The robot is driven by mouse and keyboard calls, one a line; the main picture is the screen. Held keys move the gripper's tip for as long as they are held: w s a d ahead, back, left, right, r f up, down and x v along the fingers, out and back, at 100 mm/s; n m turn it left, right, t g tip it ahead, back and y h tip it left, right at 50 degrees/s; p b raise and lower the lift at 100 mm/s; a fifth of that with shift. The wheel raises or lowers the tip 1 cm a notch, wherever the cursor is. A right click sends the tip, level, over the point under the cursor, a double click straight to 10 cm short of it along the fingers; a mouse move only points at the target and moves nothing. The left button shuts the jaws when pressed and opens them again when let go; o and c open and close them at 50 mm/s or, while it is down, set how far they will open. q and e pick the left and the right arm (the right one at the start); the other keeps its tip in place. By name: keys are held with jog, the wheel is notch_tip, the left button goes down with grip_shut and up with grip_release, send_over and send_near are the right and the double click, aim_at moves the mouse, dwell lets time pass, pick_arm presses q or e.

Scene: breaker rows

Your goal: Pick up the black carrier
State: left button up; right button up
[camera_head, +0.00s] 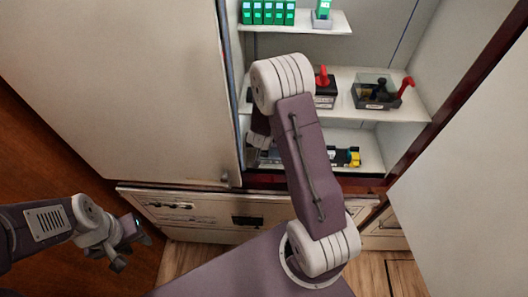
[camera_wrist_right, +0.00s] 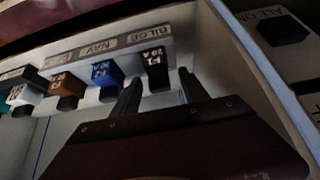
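The black carrier (camera_wrist_right: 155,62), with white lettering on its face, sits at the right end of a row under a grey label strip in the right wrist view. My right gripper (camera_wrist_right: 158,92) is open, with one finger to each side of the black carrier and its tips close to it. I cannot tell whether they touch it. In the head view my right arm reaches into the cabinet's lower shelf and hides most of the row; the black carrier cannot be made out there. My left gripper (camera_head: 132,250) hangs empty and open at the lower left.
Blue (camera_wrist_right: 106,74), brown (camera_wrist_right: 66,83) and white (camera_wrist_right: 25,93) carriers stand left of the black one. A pale wall (camera_wrist_right: 255,70) runs close on the right. Above, a shelf holds a red-handled switch (camera_head: 322,80) and a clear box (camera_head: 375,92); green blocks (camera_head: 268,13) stand higher.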

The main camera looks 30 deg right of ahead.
jog(key=shift+s+r, duration=0.15)
jog(key=shift+s, duration=0.05)
grip_shut()
jog(key=shift+w, duration=0.1)
